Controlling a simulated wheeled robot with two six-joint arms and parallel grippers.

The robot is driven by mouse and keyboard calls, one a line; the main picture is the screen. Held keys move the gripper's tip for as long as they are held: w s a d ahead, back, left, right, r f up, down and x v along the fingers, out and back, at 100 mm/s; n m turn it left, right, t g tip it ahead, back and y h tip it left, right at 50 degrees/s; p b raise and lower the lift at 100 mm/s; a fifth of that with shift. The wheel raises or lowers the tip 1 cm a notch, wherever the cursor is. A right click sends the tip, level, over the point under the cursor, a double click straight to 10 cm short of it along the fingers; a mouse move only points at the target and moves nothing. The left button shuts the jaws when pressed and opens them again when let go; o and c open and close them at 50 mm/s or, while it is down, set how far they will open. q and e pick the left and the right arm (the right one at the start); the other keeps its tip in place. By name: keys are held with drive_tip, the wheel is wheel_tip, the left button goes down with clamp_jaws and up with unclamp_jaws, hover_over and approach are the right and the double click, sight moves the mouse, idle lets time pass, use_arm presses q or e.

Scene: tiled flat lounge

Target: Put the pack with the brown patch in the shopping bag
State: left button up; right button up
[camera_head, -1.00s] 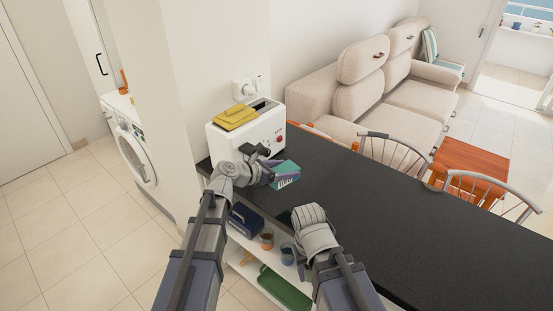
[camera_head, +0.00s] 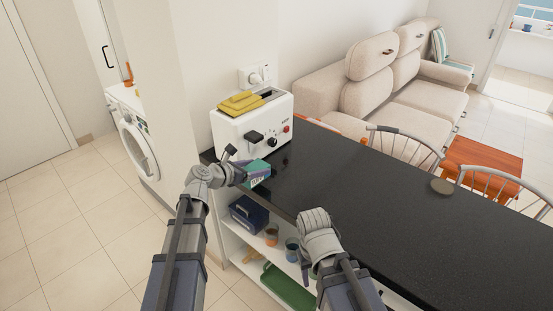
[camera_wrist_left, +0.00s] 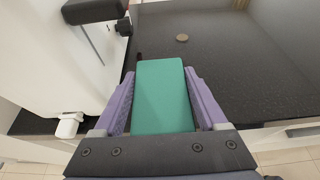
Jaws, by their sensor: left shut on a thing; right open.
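A teal-green pack (camera_head: 258,171) is held in my left gripper (camera_head: 238,173), near the counter's left end in front of the toaster. In the left wrist view the pack (camera_wrist_left: 162,97) lies between the two purple fingers, its plain green face showing. I see no brown patch on its visible faces; its other sides are hidden. I cannot tell whether it touches the counter. My right gripper (camera_head: 306,262) is open by the counter's near edge, its fingers partly hidden by its wrist. No shopping bag can be made out in these views.
A white toaster (camera_head: 246,136) with yellow items (camera_head: 240,103) on top stands at the black counter's (camera_head: 350,195) left end. A round brownish disc (camera_head: 441,187) lies further right. Below are shelves with a dark blue item (camera_head: 248,214), cups and a green tray (camera_head: 287,288). The counter's middle is clear.

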use_arm(q)
drive_tip(key=w+d, duration=0.2)
drive_tip(key=w, duration=0.1)
drive_tip(key=w+d, duration=0.2)
drive_tip(key=w, duration=0.1)
drive_tip(key=w+d, duration=0.2)
drive_tip(key=w, duration=0.1)
drive_tip(key=shift+d, duration=0.2)
wheel_tip(320, 180, down, 4)
drive_tip(key=b, duration=0.3)
drive_tip(key=shift+d+r, duration=0.1)
drive_tip(key=shift+r, duration=0.15)
drive_tip(key=shift+b, duration=0.35)
drive_tip(key=shift+f, duration=0.2)
drive_tip(key=o, duration=1.6)
drive_tip(key=shift+c, duration=0.2)
drive_tip(key=shift+r, duration=0.1)
drive_tip(key=shift+s+r, duration=0.1)
drive_tip(key=shift+r, duration=0.2)
drive_tip(key=p+v, duration=0.4)
drive_tip(key=v, duration=0.7)
drive_tip(key=shift+s+a+p, duration=0.3)
drive_tip(key=shift+a+p, duration=0.05)
drive_tip(key=shift+p, duration=0.05)
